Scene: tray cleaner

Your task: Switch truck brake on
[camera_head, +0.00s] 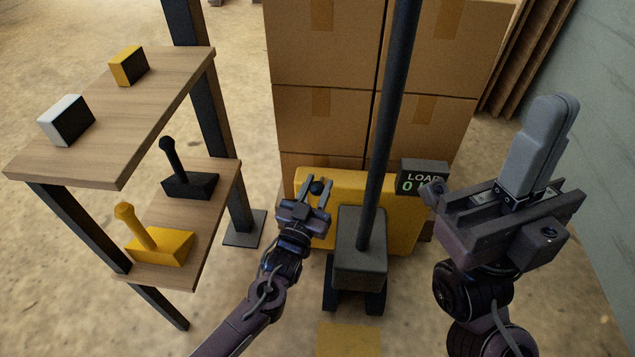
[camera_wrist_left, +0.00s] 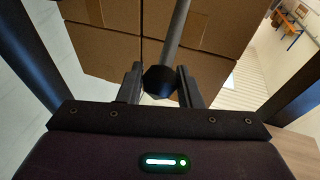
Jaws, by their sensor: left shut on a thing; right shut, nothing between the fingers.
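The truck has a yellow body (camera_head: 405,225) and a dark mast-like pole (camera_head: 385,125) rising from a dark grey base block (camera_head: 360,250). My left gripper (camera_head: 318,192) is at the left part of the yellow body, shut on a small dark round knob (camera_head: 317,187). In the left wrist view, the dark knob (camera_wrist_left: 160,80) sits between the two fingers, with a grey rod (camera_wrist_left: 178,35) running up from it. The rest of the lever is hidden in the head view. My right gripper (camera_head: 540,140) is shut and empty, raised at the right, near the camera.
Stacked cardboard boxes (camera_head: 325,50) stand behind the truck. A small display (camera_head: 423,175) reads LOAD and is partly covered. A wooden shelf (camera_head: 130,140) at the left holds a yellow block, a white-and-black block, a black lever (camera_head: 185,180) and a yellow lever (camera_head: 160,245).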

